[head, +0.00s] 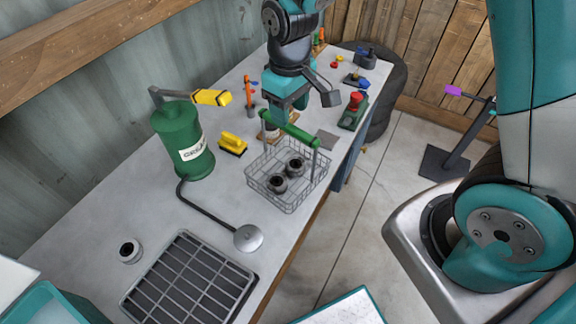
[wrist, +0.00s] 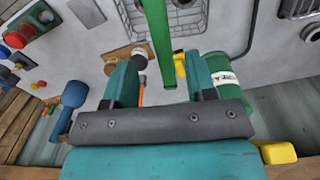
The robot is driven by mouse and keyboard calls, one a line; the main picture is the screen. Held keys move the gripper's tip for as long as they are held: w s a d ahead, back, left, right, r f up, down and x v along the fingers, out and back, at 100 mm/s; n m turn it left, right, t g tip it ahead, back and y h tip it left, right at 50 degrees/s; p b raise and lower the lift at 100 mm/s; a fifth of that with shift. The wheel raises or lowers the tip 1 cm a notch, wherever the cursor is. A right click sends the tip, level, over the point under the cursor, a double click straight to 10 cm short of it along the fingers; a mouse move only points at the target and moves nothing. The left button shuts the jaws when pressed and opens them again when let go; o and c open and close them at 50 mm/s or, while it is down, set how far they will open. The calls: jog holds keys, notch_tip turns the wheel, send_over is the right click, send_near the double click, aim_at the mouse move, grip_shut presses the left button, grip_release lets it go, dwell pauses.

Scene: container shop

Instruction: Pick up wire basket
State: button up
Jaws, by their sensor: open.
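The wire basket (head: 289,208) stands upright on the workbench, with two dark ringed parts (head: 278,183) inside. Its green handle bar (head: 291,128) is raised above it on grey uprights. My gripper (head: 284,108) is just behind the handle in the head view, and its fingertips are partly hidden there. In the wrist view my gripper (wrist: 161,78) is open and empty, with a teal finger on either side of the green handle (wrist: 158,40). The handle runs lengthwise between the fingers, and I see no contact. Part of the basket (wrist: 182,18) shows at the top of the wrist view.
A grey grate (head: 190,282) lies nearer me.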

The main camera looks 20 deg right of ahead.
aim_at(288, 129)
jog(key=shift+a+f+p, duration=0.2)
jog(key=shift+f+p, duration=0.75)
jog(key=shift+f, duration=2)
grip_shut()
